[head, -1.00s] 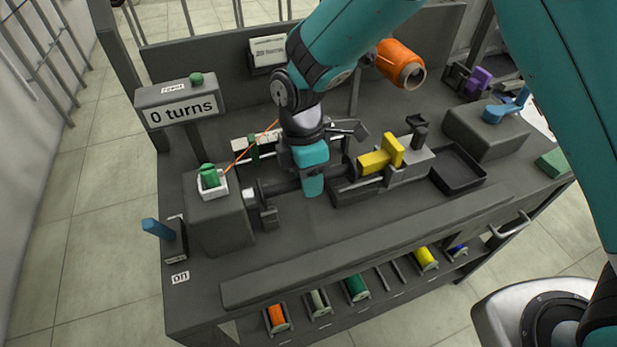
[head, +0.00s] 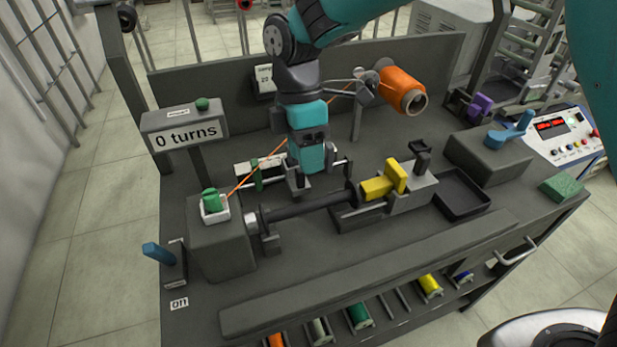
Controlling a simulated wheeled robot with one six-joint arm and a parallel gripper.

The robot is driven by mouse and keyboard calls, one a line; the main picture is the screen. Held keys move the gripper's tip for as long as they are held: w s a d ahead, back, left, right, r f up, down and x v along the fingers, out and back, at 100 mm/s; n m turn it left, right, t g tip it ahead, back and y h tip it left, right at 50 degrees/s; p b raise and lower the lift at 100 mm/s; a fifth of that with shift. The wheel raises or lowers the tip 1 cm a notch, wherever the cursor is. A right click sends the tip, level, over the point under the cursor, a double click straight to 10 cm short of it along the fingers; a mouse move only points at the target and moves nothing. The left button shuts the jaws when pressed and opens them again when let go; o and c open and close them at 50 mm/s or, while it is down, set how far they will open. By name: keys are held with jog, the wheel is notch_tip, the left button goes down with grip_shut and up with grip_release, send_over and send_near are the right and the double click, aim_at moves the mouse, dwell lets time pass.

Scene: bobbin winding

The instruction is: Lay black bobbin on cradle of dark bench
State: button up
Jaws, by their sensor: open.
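The black bobbin (head: 308,206) is a long dark cylinder with wider ends. It lies roughly level between the metal spindle end (head: 252,222) at the left and the yellow-handled block (head: 384,183) at the right. Dark cradle supports (head: 272,243) stand under its left end; exact contact is too small to tell. The dark bench (head: 300,265) carries all of this. My gripper (head: 318,187) points down, open and empty, just behind the bobbin's middle in the picture, apart from it as far as I can see.
An orange spool (head: 402,92) feeds an orange wire past my arm to the green clamp (head: 211,201). The counter (head: 185,134) reads 0 turns. A blue lever (head: 158,253) stands front left by an "on" label. An empty black tray (head: 462,193) lies at the right.

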jog(key=s+d+r+m+t+y, duration=0.1)
jog(key=s+d+r+m+y, duration=0.2)
jog(key=s+d+r+m, duration=0.5)
jog(key=s+d+r+m+t+y, duration=0.1)
jog(key=s+d+m, duration=0.1)
jog(key=s, duration=0.3)
jog(key=s+d+m+y, duration=0.1)
jog(key=s+d+m, duration=0.1)
jog(key=s+m, duration=0.2)
jog(key=shift+s+d+r+t, duration=0.15)
jog(key=shift+s+r+t, duration=0.25)
jog(key=shift+s, duration=0.55)
jog(key=shift+d, duration=0.1)
